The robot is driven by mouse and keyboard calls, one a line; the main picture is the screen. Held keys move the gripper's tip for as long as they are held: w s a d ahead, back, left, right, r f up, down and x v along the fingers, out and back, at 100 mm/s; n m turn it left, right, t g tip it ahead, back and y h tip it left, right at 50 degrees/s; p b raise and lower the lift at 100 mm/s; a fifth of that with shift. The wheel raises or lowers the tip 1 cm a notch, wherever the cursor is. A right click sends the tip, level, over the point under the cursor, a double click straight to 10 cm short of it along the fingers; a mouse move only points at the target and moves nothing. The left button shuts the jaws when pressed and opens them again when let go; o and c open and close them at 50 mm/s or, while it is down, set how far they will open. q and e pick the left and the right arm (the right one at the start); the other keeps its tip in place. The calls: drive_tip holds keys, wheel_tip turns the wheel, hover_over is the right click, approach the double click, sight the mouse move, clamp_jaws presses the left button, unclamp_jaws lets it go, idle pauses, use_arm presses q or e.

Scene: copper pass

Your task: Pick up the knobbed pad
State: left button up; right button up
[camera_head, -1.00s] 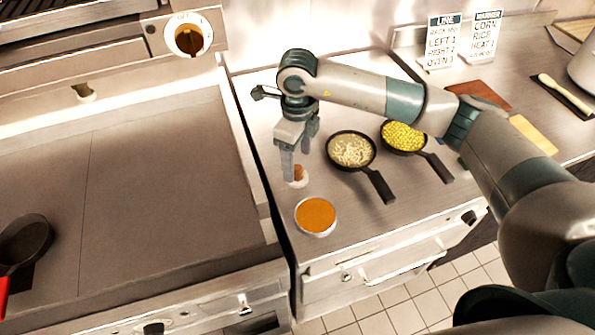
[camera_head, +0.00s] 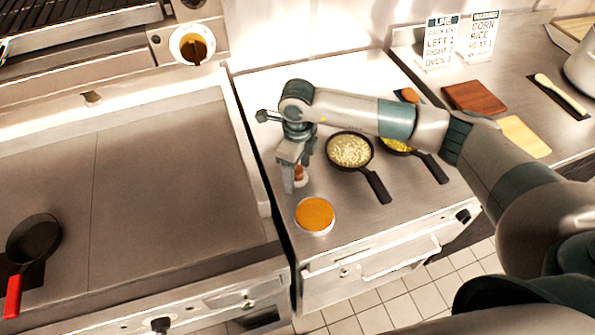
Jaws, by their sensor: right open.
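The knobbed pad, a small piece with a brown knob (camera_head: 299,172) on a pale base, stands on the steel counter left of the pan of pale shreds. My right gripper (camera_head: 296,177) points down at it with its jaws open. One finger is at the pad's left and the other is just behind its upper right. The fingers partly cover the pad, and I cannot tell whether they touch it. My left gripper is not in view.
A round tin of orange food (camera_head: 315,215) sits close in front of the pad. A pan of pale shreds (camera_head: 350,150) and a pan of corn (camera_head: 397,146) stand to the right. A griddle with a red-handled pan (camera_head: 33,238) lies left. Two label cards (camera_head: 440,42) stand behind.

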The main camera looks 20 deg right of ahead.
sight(298, 168)
idle(0.4)
drive_tip(key=c, duration=1.2)
drive_tip(key=shift+o, duration=0.2)
drive_tip(key=shift+r+b, duration=0.35)
drive_tip(key=shift+b, duration=0.15)
wheel_tip(298, 168, up, 3)
drive_tip(key=shift+r+b, duration=0.1)
drive_tip(key=shift+b, duration=1)
drive_tip(key=s+d+r+b, duration=0.3)
drive_tip(key=s+r, duration=0.4)
drive_tip(key=s, duration=0.4)
drive_tip(key=shift+b, duration=0.6)
drive_tip(key=shift+s, duration=0.1)
